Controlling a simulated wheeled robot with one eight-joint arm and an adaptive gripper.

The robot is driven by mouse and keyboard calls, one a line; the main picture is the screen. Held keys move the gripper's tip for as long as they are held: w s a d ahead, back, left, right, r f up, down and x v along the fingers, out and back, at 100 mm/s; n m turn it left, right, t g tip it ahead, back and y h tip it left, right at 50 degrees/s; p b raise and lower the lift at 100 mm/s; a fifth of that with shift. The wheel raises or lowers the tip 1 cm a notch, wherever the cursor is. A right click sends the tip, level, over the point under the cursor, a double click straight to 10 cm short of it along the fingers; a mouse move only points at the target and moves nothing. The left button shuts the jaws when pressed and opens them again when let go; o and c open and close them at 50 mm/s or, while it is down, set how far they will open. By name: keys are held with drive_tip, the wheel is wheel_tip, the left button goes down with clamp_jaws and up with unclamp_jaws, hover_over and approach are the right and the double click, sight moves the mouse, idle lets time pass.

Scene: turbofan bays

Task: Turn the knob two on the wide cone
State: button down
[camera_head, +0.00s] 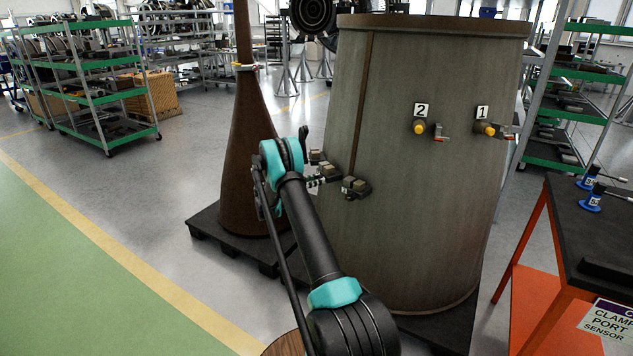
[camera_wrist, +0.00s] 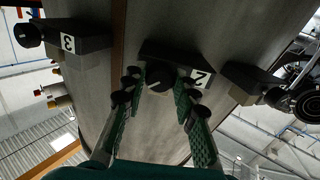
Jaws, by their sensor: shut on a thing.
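The wide cone (camera_head: 440,230) is the big grey-brown drum in the middle of the head view; its wall (camera_wrist: 215,40) also fills much of the wrist view. In the wrist view, a dark box (camera_wrist: 160,52) labelled 2 on this wall carries a dark round knob two (camera_wrist: 160,80). My gripper (camera_wrist: 160,88) has green fingers with black tips, one on each side of that knob, and is shut on it. In the head view, my wrist hides the fingers, and small boxes (camera_head: 355,187) show beside it; their numbers are unclear there.
A box labelled 3 (camera_wrist: 80,40) and another dark box (camera_wrist: 250,80) flank box 2. Yellow-ended fittings 2 (camera_head: 420,127) and 1 (camera_head: 488,129) sit higher on the cone. A narrow brown cone (camera_head: 245,130) stands left; an orange-legged table (camera_head: 610,240) stands right.

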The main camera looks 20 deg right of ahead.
drive_tip(key=shift+a+n, duration=0.1)
drive_tip(key=shift+n, duration=17)
drive_tip(key=c, duration=1.2)
unclamp_jaws()
